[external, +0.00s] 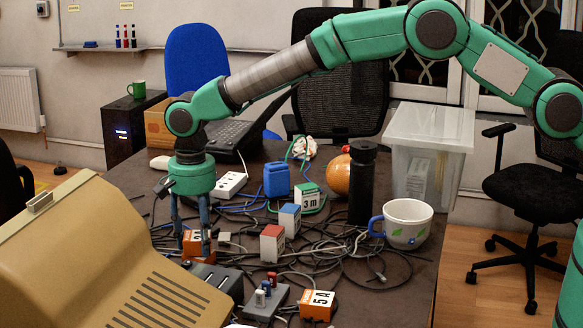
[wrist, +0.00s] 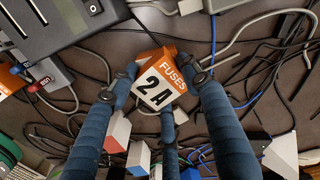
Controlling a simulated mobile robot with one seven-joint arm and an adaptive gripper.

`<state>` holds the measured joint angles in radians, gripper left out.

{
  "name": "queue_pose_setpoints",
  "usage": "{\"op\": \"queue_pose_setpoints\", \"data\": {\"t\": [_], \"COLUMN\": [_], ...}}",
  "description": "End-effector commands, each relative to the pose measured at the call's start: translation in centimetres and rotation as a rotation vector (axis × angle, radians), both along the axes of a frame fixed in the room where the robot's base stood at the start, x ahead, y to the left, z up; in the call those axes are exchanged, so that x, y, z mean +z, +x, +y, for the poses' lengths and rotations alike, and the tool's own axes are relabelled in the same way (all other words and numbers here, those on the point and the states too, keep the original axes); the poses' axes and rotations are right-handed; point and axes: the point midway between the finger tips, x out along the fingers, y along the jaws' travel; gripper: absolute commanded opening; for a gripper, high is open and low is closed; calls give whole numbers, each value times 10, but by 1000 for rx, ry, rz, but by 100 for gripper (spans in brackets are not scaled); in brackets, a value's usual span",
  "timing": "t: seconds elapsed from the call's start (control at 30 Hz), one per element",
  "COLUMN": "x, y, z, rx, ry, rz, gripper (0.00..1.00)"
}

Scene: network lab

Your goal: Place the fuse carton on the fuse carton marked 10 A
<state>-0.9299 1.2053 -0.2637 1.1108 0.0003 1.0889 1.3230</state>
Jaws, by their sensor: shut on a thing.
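My gripper (external: 195,240) points down over the left of the table, its fingers closed around an orange and white fuse carton (external: 191,246). In the wrist view the fingers (wrist: 160,80) grip this carton (wrist: 163,75), and its white face reads FUSES 2 A. I cannot tell whether it touches the table. Another orange and white fuse carton (external: 318,306), marked 5 A, stands at the front of the table. Part of an orange carton (wrist: 9,82) shows at the left edge of the wrist view. I cannot read a 10 A mark in either view.
A beige monitor case (external: 110,270) fills the front left. Loose cables cover much of the table. A grey switch block (external: 265,302), a red-topped box (external: 272,244), a black cylinder (external: 362,185), a mug (external: 407,224) and a clear bin (external: 428,150) stand to the right.

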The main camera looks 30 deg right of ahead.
Motion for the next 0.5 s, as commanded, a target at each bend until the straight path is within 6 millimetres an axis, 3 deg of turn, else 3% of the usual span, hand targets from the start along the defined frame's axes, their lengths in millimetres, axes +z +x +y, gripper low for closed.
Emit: {"op": "queue_pose_setpoints", "data": {"t": [0.2, 0.23, 0.3, 0.5], "x": [-3, -3, -3, -3], "y": [0, 0, 0, 0], "z": [0, 0, 0, 0], "rx": [0, 0, 0, 0], "ry": [-1, -1, -1, -1], "rz": [0, 0, 0, 0], "gripper": [19, 49, 63, 66]}}
